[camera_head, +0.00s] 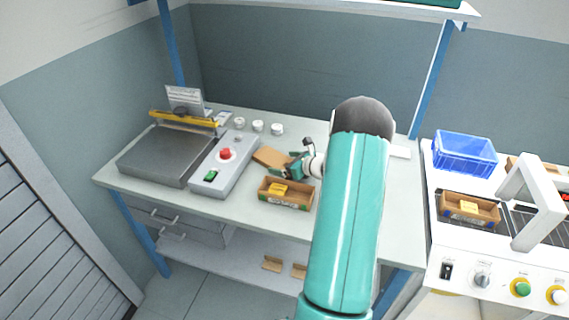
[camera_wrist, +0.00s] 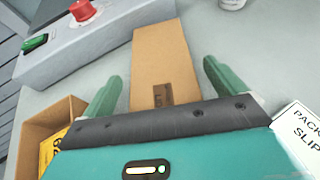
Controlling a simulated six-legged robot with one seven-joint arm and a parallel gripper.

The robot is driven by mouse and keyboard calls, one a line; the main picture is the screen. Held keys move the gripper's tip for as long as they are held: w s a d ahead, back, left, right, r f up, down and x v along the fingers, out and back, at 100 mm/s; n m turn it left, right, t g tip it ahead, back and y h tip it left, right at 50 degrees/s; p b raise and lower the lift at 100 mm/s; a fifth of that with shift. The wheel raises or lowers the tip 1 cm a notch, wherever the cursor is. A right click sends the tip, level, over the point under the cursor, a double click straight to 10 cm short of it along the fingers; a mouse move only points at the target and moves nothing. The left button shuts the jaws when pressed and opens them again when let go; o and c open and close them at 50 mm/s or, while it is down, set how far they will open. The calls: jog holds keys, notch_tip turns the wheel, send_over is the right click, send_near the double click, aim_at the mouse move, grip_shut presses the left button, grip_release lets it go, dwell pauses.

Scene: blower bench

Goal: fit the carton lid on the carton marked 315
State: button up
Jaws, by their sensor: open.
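The flat brown carton lid (camera_head: 268,156) lies on the bench; in the wrist view the lid (camera_wrist: 163,50) is between the fingers' lines, with a dark mark at its near end. My gripper (camera_head: 290,165) is open, and the wrist view shows its green fingers (camera_wrist: 162,78) apart on either side of the lid. An open carton (camera_head: 287,199) with a yellow piece inside stands just in front of the lid; part of this carton (camera_wrist: 36,128) shows at lower left in the wrist view. I cannot read a 315 on it. Another open carton (camera_head: 469,216) stands on the machine at right.
A grey control box (camera_head: 225,165) with a red button and green switch stands left of the lid, beside a flat grey sealer (camera_head: 165,155). White cups (camera_head: 258,126) stand behind. A packing slip (camera_wrist: 298,128) lies right of my gripper. A blue crate (camera_head: 464,155) sits at right.

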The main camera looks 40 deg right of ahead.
jog(key=v, duration=1.1)
jog(key=shift+s, duration=0.25)
jog(key=w+a+r+n+g+y, duration=0.15)
jog(key=a+r+n, duration=0.3)
jog(key=a, duration=0.45)
jog(key=w+a+r+n+g+y, duration=0.1)
jog(key=a+r+n+g+y, duration=0.2)
jog(key=a+n, duration=0.45)
jog(key=w+a+r+n+g, duration=0.1)
jog(key=a+r+n+g, duration=0.3)
jog(key=a, duration=0.6)
jog(key=s+a+r+n+h, duration=0.2)
jog(key=s+a+r+n, duration=0.3)
jog(key=s+a+n, duration=0.2)
jog(key=s+a+r+n+h, duration=0.3)
jog(key=s+a+r+n, duration=0.1)
jog(key=s+a+n, duration=0.4)
jog(key=a+n, duration=0.2)
jog(key=n, duration=0.1)
jog(key=shift+s+a+r, duration=0.35)
jog(key=shift+o, duration=0.4)
jog(key=shift+s+r+n+t+h, duration=0.1)
jog(key=shift+s+n+t+h, duration=0.2)
jog(key=shift+n, duration=0.2)
